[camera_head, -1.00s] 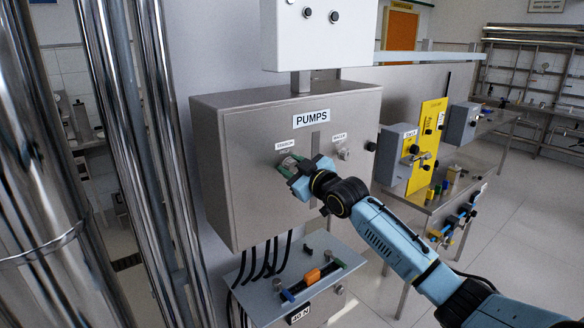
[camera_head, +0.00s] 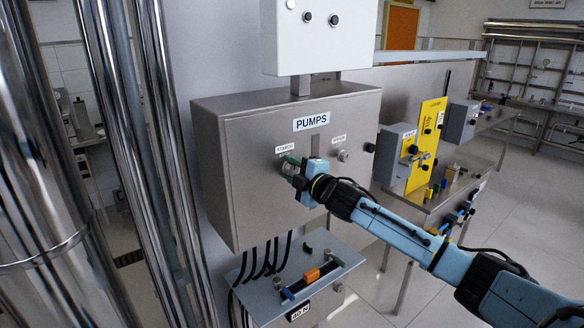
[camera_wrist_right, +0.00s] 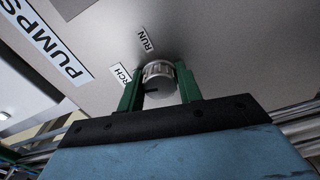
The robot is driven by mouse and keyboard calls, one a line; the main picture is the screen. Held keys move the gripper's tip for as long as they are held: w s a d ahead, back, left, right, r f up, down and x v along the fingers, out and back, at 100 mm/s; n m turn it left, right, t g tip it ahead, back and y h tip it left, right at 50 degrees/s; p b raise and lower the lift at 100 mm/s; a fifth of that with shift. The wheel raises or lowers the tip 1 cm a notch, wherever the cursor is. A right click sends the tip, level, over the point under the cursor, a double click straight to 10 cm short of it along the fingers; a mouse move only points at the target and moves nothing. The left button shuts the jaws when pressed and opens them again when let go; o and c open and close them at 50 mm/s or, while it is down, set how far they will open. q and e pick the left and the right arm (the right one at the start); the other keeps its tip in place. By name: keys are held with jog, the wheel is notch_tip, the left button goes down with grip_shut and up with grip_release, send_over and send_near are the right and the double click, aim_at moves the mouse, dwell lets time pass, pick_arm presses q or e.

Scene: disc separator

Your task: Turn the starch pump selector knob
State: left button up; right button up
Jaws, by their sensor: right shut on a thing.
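The starch knob (camera_wrist_right: 158,72) is a ribbed grey metal knob on the steel PUMPS panel (camera_head: 240,180), under the small STARCH label (camera_head: 286,148). My right gripper (camera_head: 290,168) is shut on it, with a green finger on either side of the knob in the right wrist view (camera_wrist_right: 158,85). A dark mark shows on the knob's face. In the wrist view a RUN label (camera_wrist_right: 145,39) sits beside the knob, and one finger partly covers the STARCH label. In the head view the gripper mostly hides the knob. My left gripper is not in view.
A second knob (camera_head: 343,155) is to the right on the same panel. A white box (camera_head: 320,45) is above, and a shelf with small coloured parts (camera_head: 312,274) is below. Shiny vertical pipes (camera_head: 150,150) stand at the left. A yellow board (camera_head: 427,145) stands on the right.

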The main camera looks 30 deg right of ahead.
jog(key=shift+n, duration=1.1)
jog(key=o, duration=1)
jog(key=s+d+b, duration=0.1)
jog(key=s+b, duration=0.2)
jog(key=s, duration=1)
jog(key=shift+s, duration=0.15)
